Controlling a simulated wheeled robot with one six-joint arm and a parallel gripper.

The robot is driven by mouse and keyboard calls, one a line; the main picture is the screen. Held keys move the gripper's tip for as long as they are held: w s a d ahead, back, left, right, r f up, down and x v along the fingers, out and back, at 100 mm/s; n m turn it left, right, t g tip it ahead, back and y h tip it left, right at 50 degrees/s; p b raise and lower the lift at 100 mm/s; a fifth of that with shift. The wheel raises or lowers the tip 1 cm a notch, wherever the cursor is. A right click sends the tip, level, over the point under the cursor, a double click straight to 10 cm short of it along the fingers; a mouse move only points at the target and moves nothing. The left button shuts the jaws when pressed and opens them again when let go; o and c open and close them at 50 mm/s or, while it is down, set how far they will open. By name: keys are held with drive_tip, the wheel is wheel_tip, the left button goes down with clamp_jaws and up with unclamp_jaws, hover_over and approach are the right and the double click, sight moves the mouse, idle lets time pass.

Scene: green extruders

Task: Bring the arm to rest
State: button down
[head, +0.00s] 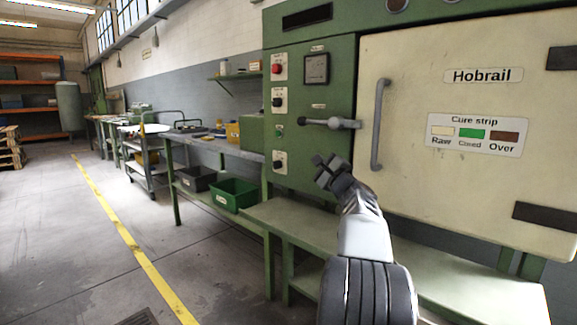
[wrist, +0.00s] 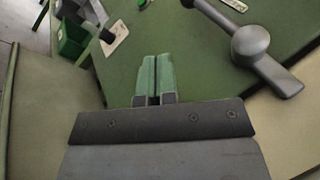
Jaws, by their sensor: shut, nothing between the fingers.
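My gripper (head: 322,161) is in front of the green machine's panel, just below the grey lever handle (head: 332,123) and left of the cream door's vertical bar handle (head: 380,124). In the wrist view my gripper (wrist: 157,58) has its two fingers together, with nothing held. The lever handle (wrist: 262,62) shows at the upper right of the wrist view, apart from the fingers. My arm reaches up from the bottom of the head view and is bent.
The cream door (head: 470,185), marked Hobrail, is closed at the right. A green ledge (head: 330,240) runs below the machine. A workbench (head: 215,145) with a green bin (head: 233,193) on its lower shelf stands to the left. The floor (head: 75,250) at left is clear.

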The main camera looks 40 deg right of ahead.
drive_tip(key=a+r+n+g+y+p, duration=0.2)
drive_tip(key=a+n+g+y+p, duration=0.15)
drive_tip(key=a+p, duration=0.5)
drive_tip(key=w+a+r+n+g+y+p, duration=0.1)
drive_tip(key=a+r+n+g+y+p, duration=0.3)
drive_tip(key=a, duration=0.7)
drive_tip(key=a+r+n+g+y+p, duration=0.1)
drive_tip(key=a+n+g+y+p, duration=0.1)
drive_tip(key=a+n+p, duration=0.55)
drive_tip(key=s+a+r+n+g+p, duration=0.1)
drive_tip(key=s+a+n+g+p, duration=0.35)
drive_tip(key=s+a+p, duration=0.5)
drive_tip(key=s+a+r+n+g+h+p, duration=0.1)
drive_tip(key=s+n+g+h+p, duration=0.1)
drive_tip(key=s+p, duration=0.3)
drive_tip(key=s+a+r+n+g+h+p, duration=0.1)
drive_tip(key=s+r+n+g+h+p, duration=0.1)
drive_tip(key=s+n+p, duration=0.2)
drive_tip(key=shift+s+a+h+p, duration=0.35)
drive_tip(key=shift+s+p, duration=0.05)
drive_tip(key=shift+p, duration=1.45)
drive_tip(key=shift+n, duration=0.25)
